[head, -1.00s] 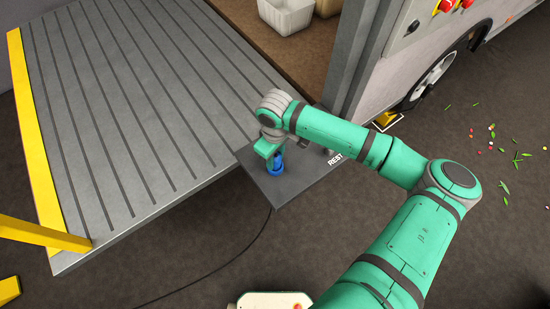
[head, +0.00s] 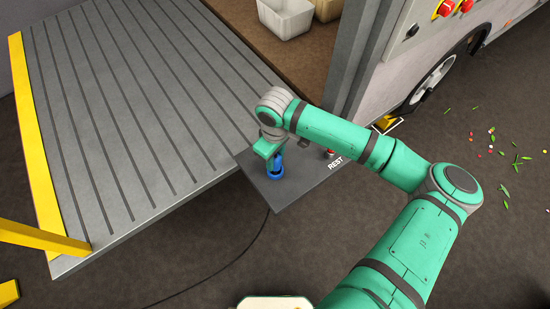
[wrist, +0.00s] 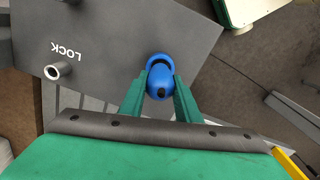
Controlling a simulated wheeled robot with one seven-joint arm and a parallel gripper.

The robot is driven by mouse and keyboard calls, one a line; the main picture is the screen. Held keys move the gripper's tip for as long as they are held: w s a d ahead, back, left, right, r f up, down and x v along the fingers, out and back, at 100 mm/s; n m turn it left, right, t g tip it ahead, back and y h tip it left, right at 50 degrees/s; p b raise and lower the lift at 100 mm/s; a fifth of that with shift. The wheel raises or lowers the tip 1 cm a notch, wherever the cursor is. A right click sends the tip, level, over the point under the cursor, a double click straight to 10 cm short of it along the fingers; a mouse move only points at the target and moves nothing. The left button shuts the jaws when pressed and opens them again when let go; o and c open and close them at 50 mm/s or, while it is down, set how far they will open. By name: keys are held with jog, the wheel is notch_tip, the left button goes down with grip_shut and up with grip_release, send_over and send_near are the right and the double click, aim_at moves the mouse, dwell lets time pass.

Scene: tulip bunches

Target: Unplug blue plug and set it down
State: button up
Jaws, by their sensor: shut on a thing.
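The blue plug (wrist: 160,82) stands between the two green fingers of my gripper (wrist: 160,97) in the wrist view. My gripper is shut on it. In the head view the blue plug (head: 276,167) shows below my gripper (head: 272,153), over a blue ring at the dark grey panel (head: 262,183). In the wrist view the blue ring (wrist: 160,58) is partly covered by the plug. I cannot tell whether the plug is seated in it or slightly raised. The panel also shows in the wrist view (wrist: 105,60).
A grooved ramp (head: 130,120) lies left. A white crate (head: 285,18) stands at the back. A dark cable runs along the floor.

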jog(key=shift+r, duration=1.85)
